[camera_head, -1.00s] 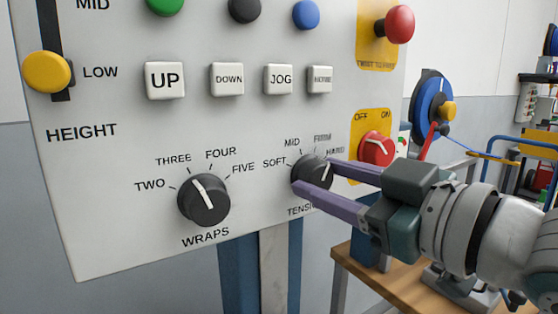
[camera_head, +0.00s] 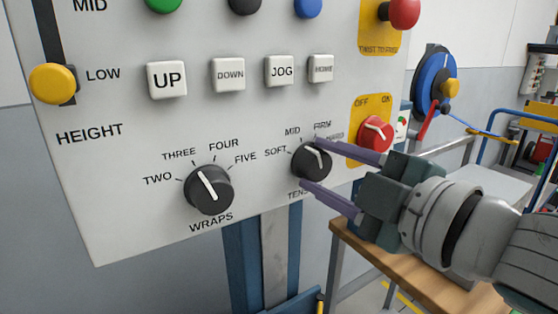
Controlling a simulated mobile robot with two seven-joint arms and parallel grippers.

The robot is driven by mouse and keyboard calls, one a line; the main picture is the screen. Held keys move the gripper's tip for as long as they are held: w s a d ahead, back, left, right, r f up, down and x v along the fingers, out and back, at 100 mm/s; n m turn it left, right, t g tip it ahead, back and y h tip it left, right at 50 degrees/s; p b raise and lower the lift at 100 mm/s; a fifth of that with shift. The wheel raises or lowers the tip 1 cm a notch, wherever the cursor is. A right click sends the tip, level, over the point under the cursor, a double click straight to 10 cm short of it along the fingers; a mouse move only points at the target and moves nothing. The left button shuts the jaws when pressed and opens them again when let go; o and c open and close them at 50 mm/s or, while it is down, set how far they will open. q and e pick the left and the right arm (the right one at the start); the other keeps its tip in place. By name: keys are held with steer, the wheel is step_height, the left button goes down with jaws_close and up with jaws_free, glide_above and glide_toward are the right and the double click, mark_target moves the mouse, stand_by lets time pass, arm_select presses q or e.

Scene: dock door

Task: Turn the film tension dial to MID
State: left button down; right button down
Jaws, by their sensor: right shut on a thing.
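The film tension dial (camera_head: 312,163) is a black round knob with a white pointer line, low on the grey panel (camera_head: 120,200). Its labels read SOFT, MID, FIRM and HARD; the right finger partly covers HARD and the word below the dial. The pointer leans up and slightly left, roughly between MID and FIRM; its exact mark is hard to tell. My right gripper (camera_head: 310,161) comes from the right with purple fingers above and below the dial, shut on it. My left gripper is not in view.
The wraps dial (camera_head: 208,190) is left of the tension dial. A red OFF/ON knob (camera_head: 375,134) is close above the right fingers. White buttons, including JOG (camera_head: 279,71), sit above. A wooden table (camera_head: 385,270) stands below my right arm.

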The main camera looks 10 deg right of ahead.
stand_by(0.6)
steer(key=shift+c, duration=1.4)
jaws_free()
steer(key=f+b+v, duration=0.1)
steer(key=v, duration=0.8)
steer(key=shift+s+r, duration=0.4)
steer(key=shift+r, duration=0.05)
steer(key=shift+d, duration=0.1)
